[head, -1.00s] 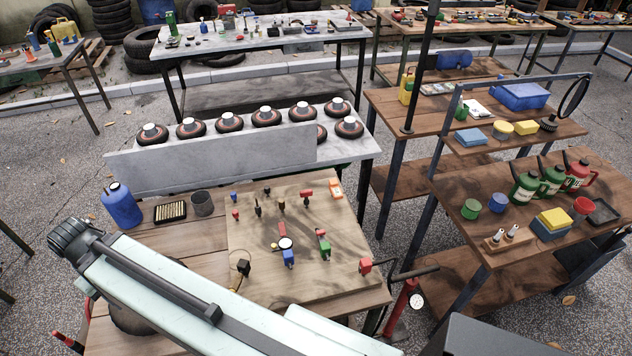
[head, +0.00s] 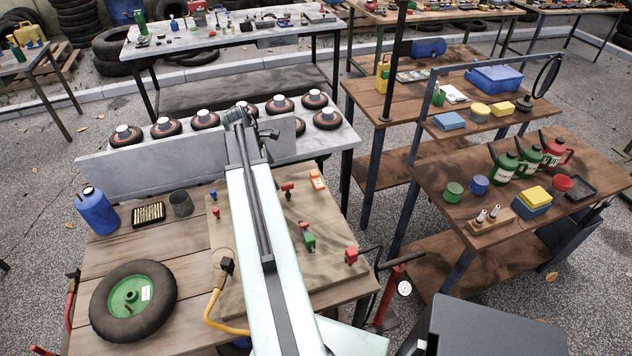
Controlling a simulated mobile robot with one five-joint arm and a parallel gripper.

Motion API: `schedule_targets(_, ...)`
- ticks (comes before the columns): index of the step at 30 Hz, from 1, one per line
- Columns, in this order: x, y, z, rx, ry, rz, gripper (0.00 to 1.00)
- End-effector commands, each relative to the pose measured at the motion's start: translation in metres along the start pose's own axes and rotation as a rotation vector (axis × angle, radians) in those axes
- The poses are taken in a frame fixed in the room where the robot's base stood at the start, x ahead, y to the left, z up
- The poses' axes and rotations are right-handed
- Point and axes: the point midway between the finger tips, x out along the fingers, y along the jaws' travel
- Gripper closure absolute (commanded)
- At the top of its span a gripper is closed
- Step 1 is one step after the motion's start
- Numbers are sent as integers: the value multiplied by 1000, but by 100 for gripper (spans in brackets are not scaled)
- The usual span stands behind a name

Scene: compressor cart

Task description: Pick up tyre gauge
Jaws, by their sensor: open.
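The tyre gauge is not visible. A blue tool with a round white dial, likely the gauge, showed earlier on the pale board (head: 335,265), and my arm now covers that spot. My arm runs from the bottom edge up across the board, and its dark far joint reaches over the grey upright panel. My gripper's fingers do not show; they are hidden behind or below the arm. A green and red tool (head: 308,240) lies just right of the arm.
A wheel (head: 108,313), yellow hose (head: 212,308), blue bottle (head: 96,212) and dark cup (head: 181,205) are left of the arm. Small red tools, an orange item (head: 317,180) and a red block (head: 351,257) lie right. A red pump (head: 396,285) stands at the bench's right edge.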

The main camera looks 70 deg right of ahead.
Motion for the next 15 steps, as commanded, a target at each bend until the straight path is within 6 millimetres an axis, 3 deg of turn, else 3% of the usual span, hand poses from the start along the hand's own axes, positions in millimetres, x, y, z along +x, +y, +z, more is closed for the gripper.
schedule_targets(1,15,7,40,-24,-22,-15,0)
schedule_targets(3,27,8,80,-69,-44,-31,0)
schedule_targets(6,37,7,112,-108,-62,-46,0)
schedule_targets(11,41,6,121,-125,-67,-51,0)
schedule_targets(15,57,4,120,-123,-67,-51,0)
